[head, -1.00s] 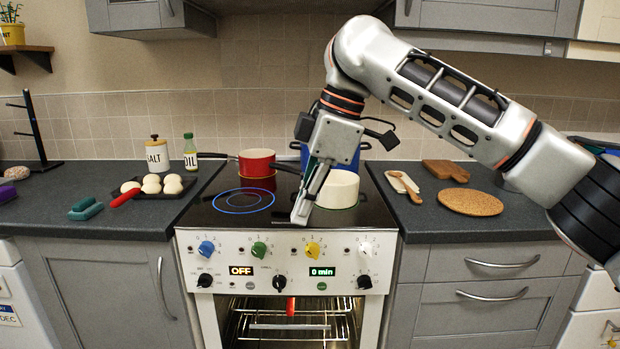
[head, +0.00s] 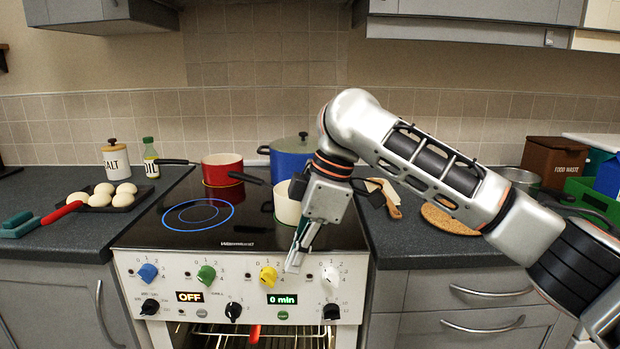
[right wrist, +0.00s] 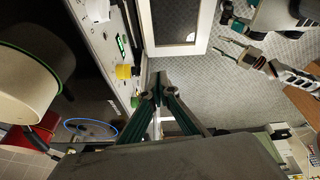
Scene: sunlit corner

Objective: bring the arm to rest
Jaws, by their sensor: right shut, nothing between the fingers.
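My right gripper (head: 293,268) is shut and empty. In the head view it points down in front of the stove's control panel (head: 220,290), between the yellow knob (head: 268,275) and the white knob (head: 330,276). I cannot tell whether it touches the panel. Its closed fingers also show in the right wrist view (right wrist: 161,88), with the yellow knob to their left. My left gripper is outside the head view. What looks like my left gripper (right wrist: 242,50) shows small at the upper right of the right wrist view, its opening unclear.
A red pot (head: 222,168), a blue pot (head: 293,160) and a cream pot (head: 287,208) stand on the black cooktop (head: 190,235). The oven door (right wrist: 198,45) looks lowered over the floor. A cork mat (head: 440,219) lies on the right counter. Floor (right wrist: 225,95) beyond the door is clear.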

